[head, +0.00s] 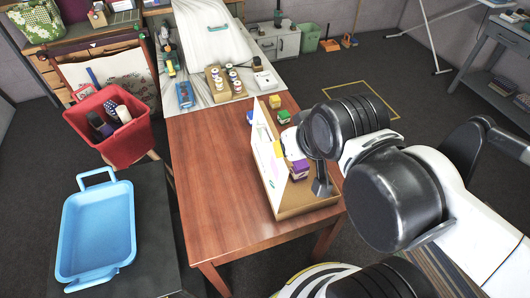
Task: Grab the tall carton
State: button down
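No thing in the head view is plainly a tall carton. A small purple box (299,169) with a pale side stands on a brown board or tray (308,208) at the table's right end, partly behind a white upright panel (266,150). My gripper (321,188) points down just right of the purple box, over the brown board. I cannot tell whether they touch. My arm covers much of the gripper, and its fingers are too small and dark to tell open from shut. What stands behind the panel and arm is partly hidden.
Yellow (275,101) and green (284,116) small boxes stand behind the panel. A red basket (110,145) and blue tray (98,232) stand left.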

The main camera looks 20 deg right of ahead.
aim_at(300, 171)
jog(key=k+l, duration=0.3)
jog(key=k, duration=0.2)
jog(key=k+l, duration=0.3)
jog(key=k, duration=0.15)
